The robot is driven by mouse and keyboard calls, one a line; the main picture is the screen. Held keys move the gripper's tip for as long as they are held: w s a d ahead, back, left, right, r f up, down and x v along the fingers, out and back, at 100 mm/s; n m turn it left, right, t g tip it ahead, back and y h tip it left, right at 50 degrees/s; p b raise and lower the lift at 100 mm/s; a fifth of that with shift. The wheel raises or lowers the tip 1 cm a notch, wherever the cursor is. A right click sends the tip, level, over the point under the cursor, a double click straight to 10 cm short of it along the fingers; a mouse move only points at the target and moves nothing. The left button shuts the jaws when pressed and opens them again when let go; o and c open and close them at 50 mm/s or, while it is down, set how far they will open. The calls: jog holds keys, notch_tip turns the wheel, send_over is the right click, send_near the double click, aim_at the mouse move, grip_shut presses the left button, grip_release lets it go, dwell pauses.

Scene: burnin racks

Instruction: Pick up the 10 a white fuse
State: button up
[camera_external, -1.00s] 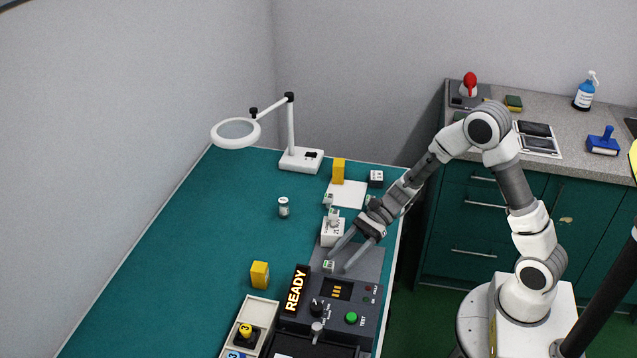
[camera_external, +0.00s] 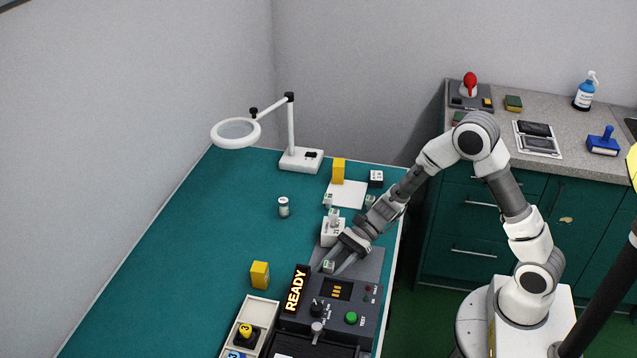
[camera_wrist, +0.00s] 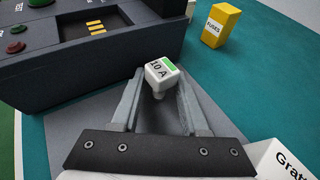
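The 10 A white fuse (camera_wrist: 162,74) is a small white block with a green stripe and a "10 A" label. It stands on the grey mat behind the dark tester, and it also shows in the external view (camera_external: 328,266). My gripper (camera_wrist: 160,80) is low over the mat, with one finger on each side of the fuse near the fingertips. The fingers look open, with narrow gaps beside the fuse. In the external view my gripper (camera_external: 329,268) reaches down at a slant.
The dark tester (camera_external: 337,308) with a lit READY sign is just in front of the fuse. A white labelled box (camera_external: 332,233) stands close behind my gripper. A yellow fuse box (camera_external: 260,275) is at left. The left part of the green table is clear.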

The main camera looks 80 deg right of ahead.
grip_shut()
jog(key=shift+r, duration=0.1)
